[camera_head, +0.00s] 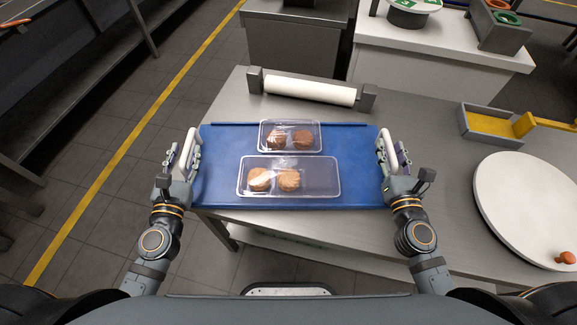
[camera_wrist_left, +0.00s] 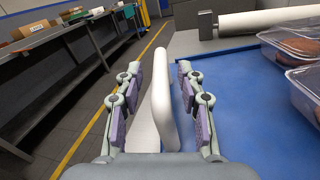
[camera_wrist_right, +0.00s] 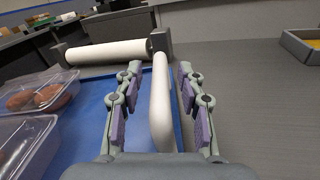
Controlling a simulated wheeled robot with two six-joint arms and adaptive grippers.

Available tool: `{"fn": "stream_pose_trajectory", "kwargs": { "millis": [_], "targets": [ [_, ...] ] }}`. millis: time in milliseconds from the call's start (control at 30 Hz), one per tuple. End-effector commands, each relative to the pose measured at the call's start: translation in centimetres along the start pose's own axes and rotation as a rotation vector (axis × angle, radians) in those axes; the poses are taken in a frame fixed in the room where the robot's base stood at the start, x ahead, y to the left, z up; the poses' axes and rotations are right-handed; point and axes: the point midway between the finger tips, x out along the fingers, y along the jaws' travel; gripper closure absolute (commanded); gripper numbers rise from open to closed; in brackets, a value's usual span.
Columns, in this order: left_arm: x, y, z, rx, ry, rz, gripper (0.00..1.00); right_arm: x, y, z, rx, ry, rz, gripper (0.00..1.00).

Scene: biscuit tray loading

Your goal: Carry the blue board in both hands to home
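The blue board (camera_head: 218,160) lies level at the front left of the steel table; whether it touches the top is hard to tell. A white handle stands at each end, left (camera_head: 190,145) and right (camera_head: 383,146). Two clear boxes with round brown biscuits, a rear one (camera_head: 290,125) and a front one (camera_head: 320,178), sit on the board. My left gripper (camera_wrist_left: 160,80) is open, its fingers either side of the left handle with a gap. My right gripper (camera_wrist_right: 158,78) is open, its fingers either side of the right handle, also with a gap.
A white roller (camera_head: 309,91) stands on the table behind the board. To the right are a round white board (camera_head: 530,205) and a grey tray with yellow contents (camera_head: 490,126). A yellow floor line (camera_head: 130,140) and open floor lie left of the table.

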Motion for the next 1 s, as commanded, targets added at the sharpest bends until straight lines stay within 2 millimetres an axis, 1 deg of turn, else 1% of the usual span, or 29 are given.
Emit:
{"fn": "stream_pose_trajectory", "kwargs": {
  "millis": [133,300,400,500,633,833,933,1000],
  "targets": [
    [-2.5,-0.1,-0.1,0.004,0.002,-0.006,0.61,0.0,0.0,0.0,0.0,0.0,0.0,0.61],
    [-6.6,-0.1,-0.2,0.005,0.007,-0.006,0.61,0.0,0.0,0.0,0.0,0.0,0.0,0.61],
    [-8.6,-0.1,-0.1,0.002,0.003,-0.007,0.61,0.0,0.0,0.0,0.0,0.0,0.0,0.61],
    [-9.9,-0.1,-0.1,0.002,0.003,-0.003,0.61,0.0,0.0,0.0,0.0,0.0,0.0,0.61],
    [-10.8,0.0,0.0,0.0,-0.002,-0.002,0.61,0.0,0.0,0.0,0.0,0.0,0.0,0.61],
    [-10.9,0.0,0.1,-0.001,-0.004,-0.002,0.61,-0.2,0.0,0.0,-0.001,0.001,0.0,0.61],
    [-10.9,0.0,0.1,-0.001,-0.003,-0.002,0.61,-0.9,0.0,-0.1,-0.003,0.003,-0.001,0.61],
    [-10.9,0.0,0.1,-0.001,-0.003,-0.002,0.61,-1.9,-0.1,-0.1,-0.004,0.005,-0.001,0.61]
  ]
}}
